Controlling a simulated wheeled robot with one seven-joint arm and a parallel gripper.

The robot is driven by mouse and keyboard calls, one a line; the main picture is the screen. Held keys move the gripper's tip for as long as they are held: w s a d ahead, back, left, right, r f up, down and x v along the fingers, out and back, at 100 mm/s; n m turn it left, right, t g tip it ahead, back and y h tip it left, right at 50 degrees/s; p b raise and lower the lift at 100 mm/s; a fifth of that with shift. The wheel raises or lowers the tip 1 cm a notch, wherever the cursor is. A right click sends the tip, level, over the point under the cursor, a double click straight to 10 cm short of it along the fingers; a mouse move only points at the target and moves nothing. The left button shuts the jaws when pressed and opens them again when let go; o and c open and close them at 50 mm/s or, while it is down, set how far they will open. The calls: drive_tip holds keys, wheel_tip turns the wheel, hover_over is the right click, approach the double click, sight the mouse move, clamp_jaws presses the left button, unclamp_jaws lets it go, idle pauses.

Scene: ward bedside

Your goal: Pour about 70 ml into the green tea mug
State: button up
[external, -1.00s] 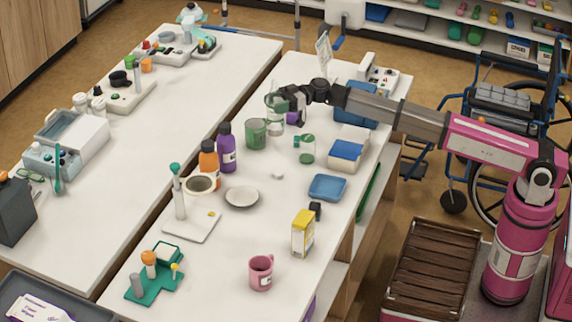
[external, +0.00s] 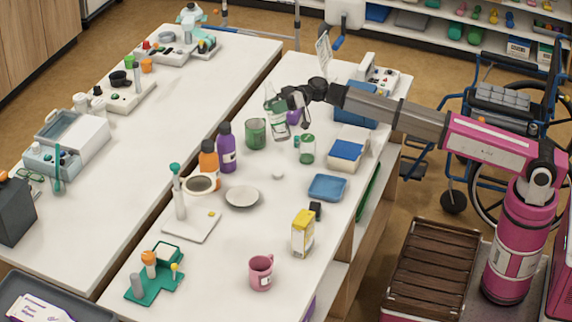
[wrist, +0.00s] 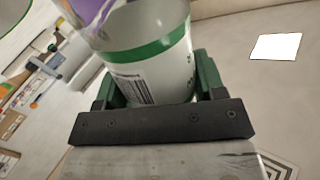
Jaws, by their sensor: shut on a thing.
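The green tea mug (external: 255,134) stands upright on the table, just left of and below the bottle in the picture. I cannot see the liquid level in the mug, nor any stream.
Purple (external: 227,150) and orange (external: 208,160) bottles stand nearer. A pink mug (external: 261,273) is at the near end.

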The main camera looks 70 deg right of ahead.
sight(274, 125)
drive_tip(key=m, duration=0.1)
drive_tip(key=w+m, duration=0.1)
drive_tip(key=shift+d+f+m+g, duration=0.2)
drive_tip(key=shift+f+m+g, duration=0.15)
drive_tip(key=shift+m+g, duration=0.05)
drive_tip(key=shift+s+a+r+m+g, duration=0.1)
drive_tip(key=shift+s+r+m+g, duration=0.25)
drive_tip(key=shift+m, duration=0.45)
drive_tip(key=shift+s+a+f+m+g, duration=0.15)
drive_tip(key=shift+s+f+m+g, duration=0.1)
drive_tip(key=shift+f+m, duration=0.35)
drive_tip(key=shift+s+a+f+m+g, duration=0.1)
drive_tip(key=shift+s+f+m+g, duration=0.1)
drive_tip(key=shift+f+m, duration=0.4)
drive_tip(key=shift+s+f+m+g, duration=0.15)
drive_tip(key=shift+f+m+g, duration=0.15)
drive_tip(key=shift+f+m, duration=0.6)
drive_tip(key=shift+w+d+f+m+g, duration=0.15)
drive_tip(key=shift+w+f+m, duration=0.1)
drive_tip(key=shift+f, duration=0.2)
drive_tip(key=shift+w+a+f+m+g, duration=0.15)
drive_tip(key=shift+f+m, duration=0.1)
drive_tip(key=shift+f, duration=0.15)
drive_tip(key=shift+d+f+m, duration=0.15)
drive_tip(key=shift+f+m, duration=0.25)
drive_tip(key=shift+f, duration=0.1)
drive_tip(key=shift+f+m, duration=0.3)
drive_tip(key=shift+f, duration=0.05)
